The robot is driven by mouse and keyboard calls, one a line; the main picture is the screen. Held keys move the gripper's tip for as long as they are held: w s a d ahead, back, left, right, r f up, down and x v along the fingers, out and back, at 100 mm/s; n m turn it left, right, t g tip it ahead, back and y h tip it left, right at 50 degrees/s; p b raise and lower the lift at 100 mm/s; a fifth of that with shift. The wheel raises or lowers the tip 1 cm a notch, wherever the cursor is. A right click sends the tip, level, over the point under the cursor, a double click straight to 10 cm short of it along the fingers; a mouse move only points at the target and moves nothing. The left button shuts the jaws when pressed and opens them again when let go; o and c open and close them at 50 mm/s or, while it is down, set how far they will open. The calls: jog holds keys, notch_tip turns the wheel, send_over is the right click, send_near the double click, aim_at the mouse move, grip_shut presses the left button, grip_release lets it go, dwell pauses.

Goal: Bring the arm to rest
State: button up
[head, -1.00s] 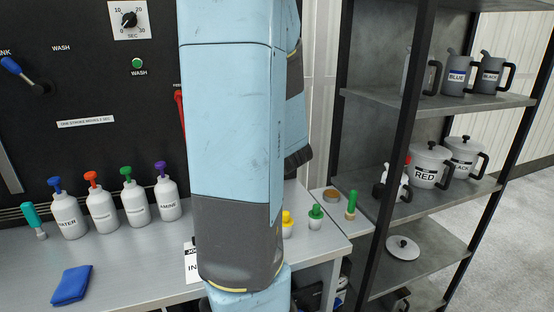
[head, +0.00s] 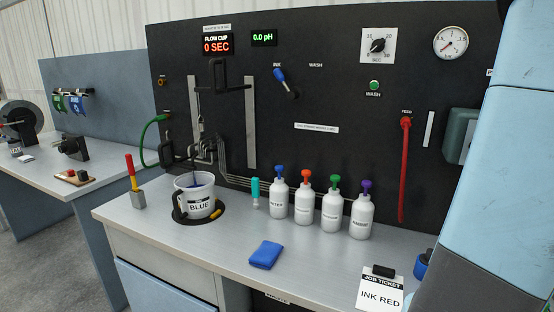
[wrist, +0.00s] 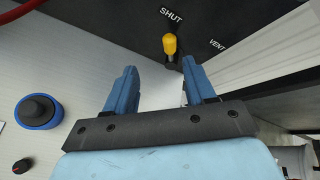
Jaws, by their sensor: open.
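My gripper (wrist: 160,88) shows in the wrist view with its two blue fingers spread apart and nothing between them. Beyond the fingertips is a yellow-tipped lever (wrist: 170,45) on the dark panel, between the labels SHUT and VENT. The gripper appears apart from the lever, though the exact gap is hard to judge. In the head view only my arm's blue and dark grey links show at the right edge; my gripper is hidden from that view.
A round blue-and-black knob (wrist: 39,112) lies left of my gripper. A red handle (head: 403,170) hangs on the panel.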

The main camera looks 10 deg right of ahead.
jog(key=w+a+r+n+t+y, duration=0.1)
jog(key=w+a+r+n+y, duration=0.3)
jog(key=a, duration=0.4)
jog(key=w+a+r+n+t+y, duration=0.1)
jog(key=w+a+r+n+y, duration=0.15)
jog(key=a+n, duration=0.55)
jog(key=w+a+r+n+t+y, duration=0.15)
jog(key=w+a+n+y, duration=0.25)
jog(key=a, duration=0.5)
jog(key=s+a+r+n+g+y, duration=0.1)
jog(key=s+a+n+g, duration=0.2)
jog(key=a+n, duration=0.3)
jog(key=s+a+r+n+g+y, duration=0.1)
jog(key=s+a+n+g+y, duration=0.15)
jog(key=a+n, duration=0.4)
jog(key=s+a+r+n+g+h, duration=0.1)
jog(key=s+a+n+h, duration=0.2)
jog(key=s+n+h, duration=0.3)
jog(key=shift+s+a+r+n+g, duration=0.2)
jog(key=shift+s+a+n+g, duration=0.3)
jog(key=shift+s, duration=0.7)
